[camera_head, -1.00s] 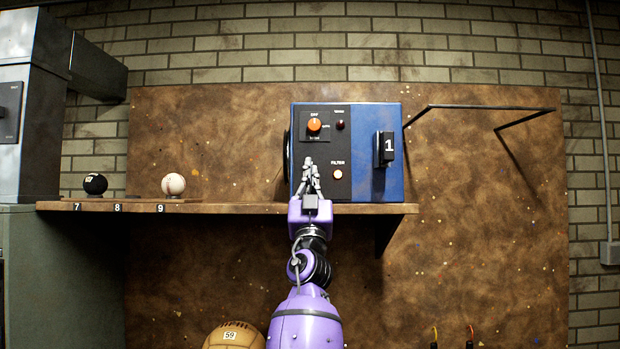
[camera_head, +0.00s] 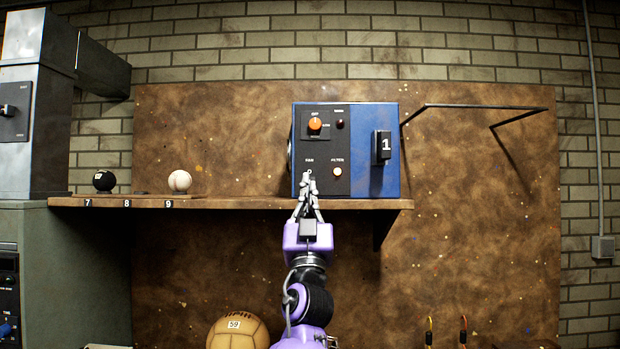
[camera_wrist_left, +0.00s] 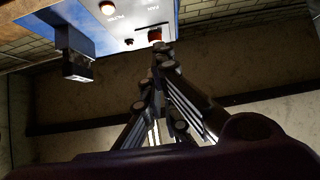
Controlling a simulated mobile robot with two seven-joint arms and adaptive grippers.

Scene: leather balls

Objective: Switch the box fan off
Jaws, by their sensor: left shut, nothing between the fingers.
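The blue box fan (camera_head: 362,118) with a black front panel stands on the wooden shelf. Its panel has an orange knob (camera_head: 315,124), a dark red lamp (camera_head: 340,124), and a pale round FILTER button (camera_head: 337,171). The FAN label shows just above my fingertips. My left gripper (camera_head: 308,178) is shut and empty, pointing up at the panel below that label and hiding the spot there. My right gripper is out of view.
A black ball (camera_head: 104,181) and a white ball (camera_head: 180,181) sit on the shelf (camera_head: 240,203) to the left. A brown ball marked 59 (camera_head: 237,331) lies below. A black bracket (camera_head: 470,107) juts out at the right. A grey metal duct (camera_head: 35,150) stands far left.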

